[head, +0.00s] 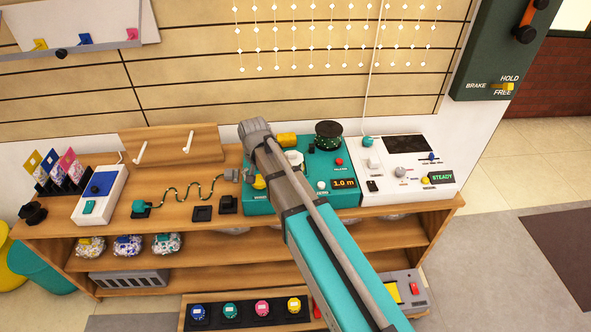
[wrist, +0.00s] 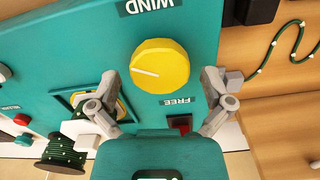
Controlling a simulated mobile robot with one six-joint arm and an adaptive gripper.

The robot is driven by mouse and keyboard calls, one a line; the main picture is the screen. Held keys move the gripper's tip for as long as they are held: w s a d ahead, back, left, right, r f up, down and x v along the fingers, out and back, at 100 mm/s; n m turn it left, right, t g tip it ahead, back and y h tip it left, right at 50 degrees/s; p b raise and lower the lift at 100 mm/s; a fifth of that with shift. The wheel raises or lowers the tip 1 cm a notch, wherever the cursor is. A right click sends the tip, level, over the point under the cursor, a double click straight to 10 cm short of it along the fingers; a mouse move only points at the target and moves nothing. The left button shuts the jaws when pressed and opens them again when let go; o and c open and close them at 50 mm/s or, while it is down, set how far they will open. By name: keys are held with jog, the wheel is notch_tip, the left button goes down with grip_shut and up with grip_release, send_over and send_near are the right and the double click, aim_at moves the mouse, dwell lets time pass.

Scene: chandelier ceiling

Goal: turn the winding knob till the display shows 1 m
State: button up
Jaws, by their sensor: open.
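The yellow winding knob (wrist: 160,66) sits on the teal panel (wrist: 60,25) by the upside-down word WIND in the wrist view. Its white mark points to the picture's left. My gripper (wrist: 162,98) is open, its two fingers on either side and slightly below the knob in the picture; I cannot tell if either touches it. The display (head: 344,183) reads 1.0 m.
A spool of dark green string (head: 328,135) stands at the machine's back. A red button (head: 339,161) and white knob (head: 321,185) are on its top. A white console (head: 425,150) reading STEADY is to the right. A beaded green string (head: 180,190) lies on the wooden bench to the left.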

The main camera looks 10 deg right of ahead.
aim_at(259, 180)
jog(key=shift+n, duration=0.4)
jog(key=n, duration=1)
jog(key=shift+n, duration=0.4)
jog(key=n, duration=0.5)
jog(key=shift+n, duration=0.4)
jog(key=n, duration=0.6)
notch_tip(259, 180, up, 14)
jog(key=p, duration=1.4)
jog(key=s+d+r+m+p, duration=0.1)
jog(key=s+d+r+m, duration=0.1)
jog(key=s+d+m, duration=0.5)
jog(key=s+d+r+m+p, duration=0.1)
jog(key=s+d+m+p, duration=0.1)
jog(key=s+d+m, duration=0.6)
jog(key=shift+d+r+m+p, duration=0.35)
jog(key=shift+d+m, duration=1.65)
jog(key=shift+m, duration=1.3)
